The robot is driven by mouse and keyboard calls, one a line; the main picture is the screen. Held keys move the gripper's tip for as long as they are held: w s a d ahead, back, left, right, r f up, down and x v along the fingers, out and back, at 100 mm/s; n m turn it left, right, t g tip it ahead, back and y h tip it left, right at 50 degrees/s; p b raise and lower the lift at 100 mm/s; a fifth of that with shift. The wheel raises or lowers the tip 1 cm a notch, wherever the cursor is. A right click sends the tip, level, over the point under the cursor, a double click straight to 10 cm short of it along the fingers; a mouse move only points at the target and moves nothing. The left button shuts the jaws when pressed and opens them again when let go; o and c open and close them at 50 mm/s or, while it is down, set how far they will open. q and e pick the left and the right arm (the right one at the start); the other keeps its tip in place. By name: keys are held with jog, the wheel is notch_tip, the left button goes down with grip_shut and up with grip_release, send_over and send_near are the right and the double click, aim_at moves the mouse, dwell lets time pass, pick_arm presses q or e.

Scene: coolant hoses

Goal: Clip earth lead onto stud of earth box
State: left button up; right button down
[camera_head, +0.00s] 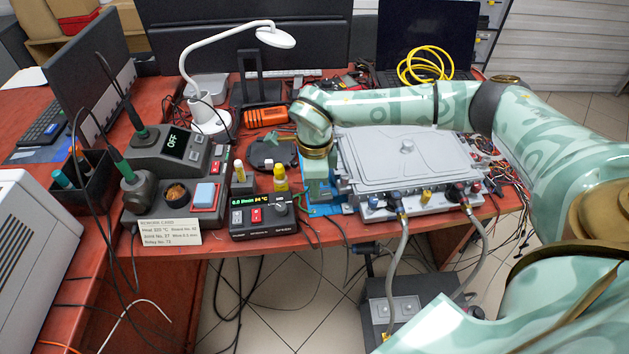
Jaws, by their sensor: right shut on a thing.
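My right arm reaches in from the right and bends down at the left end of the grey metal housing (375,165). My right gripper (321,198) points down beside the housing, over a blue patch (325,210) on the bench. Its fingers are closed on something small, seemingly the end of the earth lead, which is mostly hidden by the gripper. I cannot clearly make out the earth box or its stud, nor whether the lead touches it. My left gripper is not in view.
A pump controller (263,216) with a lit display stands left of the gripper, with small bottles (280,180) behind it. A rework station (175,160), white lamp (210,115) and orange meter (266,116) are further left. Two grey hoses (402,240) hang from the housing's front.

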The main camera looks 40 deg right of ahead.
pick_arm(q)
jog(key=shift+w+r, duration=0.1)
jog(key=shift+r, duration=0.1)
pick_arm(e)
jog(key=shift+f, duration=0.15)
jog(key=c, duration=1)
grip_release()
notch_tip(320, 180, up, 9)
jog(key=p, duration=0.7)
jog(key=shift+p, duration=0.4)
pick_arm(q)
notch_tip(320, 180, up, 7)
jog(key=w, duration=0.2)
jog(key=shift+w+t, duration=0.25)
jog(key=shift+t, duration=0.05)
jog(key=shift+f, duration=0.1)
